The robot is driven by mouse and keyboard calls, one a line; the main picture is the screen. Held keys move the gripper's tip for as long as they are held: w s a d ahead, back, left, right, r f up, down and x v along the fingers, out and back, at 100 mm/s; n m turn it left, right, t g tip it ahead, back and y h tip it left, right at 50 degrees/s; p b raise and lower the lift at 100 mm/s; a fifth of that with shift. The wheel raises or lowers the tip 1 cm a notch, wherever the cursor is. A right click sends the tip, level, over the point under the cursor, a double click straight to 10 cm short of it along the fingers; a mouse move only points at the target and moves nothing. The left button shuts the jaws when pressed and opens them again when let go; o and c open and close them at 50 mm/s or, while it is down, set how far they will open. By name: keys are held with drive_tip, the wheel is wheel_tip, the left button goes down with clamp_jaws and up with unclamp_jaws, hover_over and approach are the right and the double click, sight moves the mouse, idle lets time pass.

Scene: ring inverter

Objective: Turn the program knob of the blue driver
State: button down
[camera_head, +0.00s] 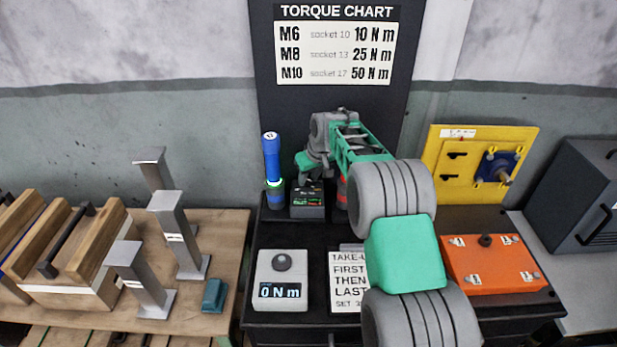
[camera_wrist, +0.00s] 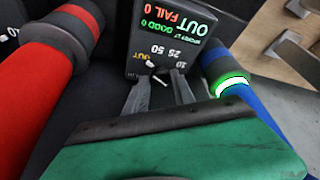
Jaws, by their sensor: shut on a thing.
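The blue driver (camera_head: 271,158) stands upright at the left of the black bench's back, with a glowing green ring low on it. It also shows at the right of the wrist view (camera_wrist: 250,108). Beside it stands a small dark controller box (camera_head: 308,203), whose lit screen reads OUT, GOOD 0 and FAIL 0 in the wrist view (camera_wrist: 168,30). Below the screen are the marks 10, 25 and 50 around the program knob (camera_wrist: 160,79). My gripper (camera_wrist: 161,75) is shut on this knob, which is mostly hidden between the fingertips; a small white pointer mark shows.
A red driver (camera_wrist: 50,85) stands close on the other side of the box. A white torque meter (camera_head: 282,291) reading 0 N m, a printed card (camera_head: 348,272) and an orange box (camera_head: 492,268) lie nearer. A torque chart (camera_head: 337,50) hangs behind.

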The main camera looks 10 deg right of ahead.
drive_tip(key=shift+m, duration=0.3)
drive_tip(key=m+b, duration=0.1)
drive_tip(key=m+h+b, duration=0.1)
drive_tip(key=shift+a+m, duration=0.2)
drive_tip(key=shift+m, duration=0.1)
drive_tip(key=shift+a+m+h, duration=0.15)
drive_tip(key=shift+m+h, duration=0.85)
drive_tip(key=shift+m, duration=1.3)
drive_tip(key=c, duration=1.1)
unclamp_jaws()
drive_tip(key=shift+o, duration=0.2)
drive_tip(key=b+v, duration=0.1)
drive_tip(key=v, duration=0.7)
